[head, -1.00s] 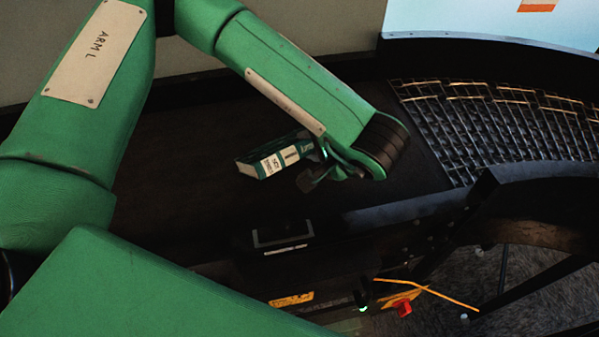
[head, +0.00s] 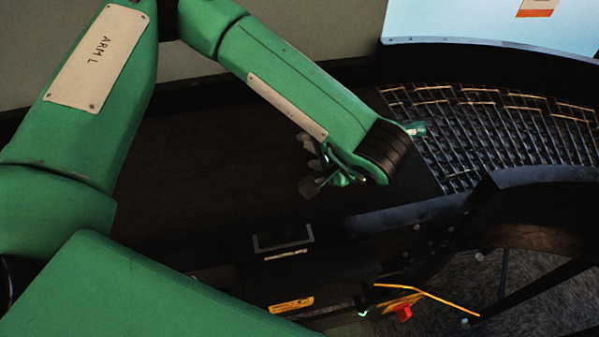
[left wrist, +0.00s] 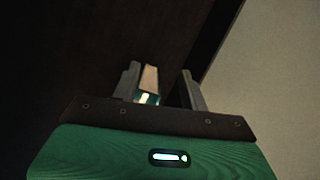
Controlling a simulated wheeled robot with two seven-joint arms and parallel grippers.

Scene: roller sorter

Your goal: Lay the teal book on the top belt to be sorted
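The teal book (head: 416,129) shows only as a small end just beyond my left wrist in the head view, where the dark belt (head: 200,190) meets the rollers. The rest of it is hidden by my arm. My left gripper (head: 310,168) is over the belt, left of that end, with its fingers spread apart. In the left wrist view the gripper (left wrist: 160,88) has a clear gap, and part of the book (left wrist: 149,82), pale with teal below, shows near the left finger. I cannot tell whether they touch. My right gripper is in neither view.
A curved roller track (head: 500,130) continues from the belt at the right. A dark rail (head: 400,212) runs along the near side. A red button (head: 403,312) and a yellow bar (head: 430,292) are below it. The belt left of my gripper is bare.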

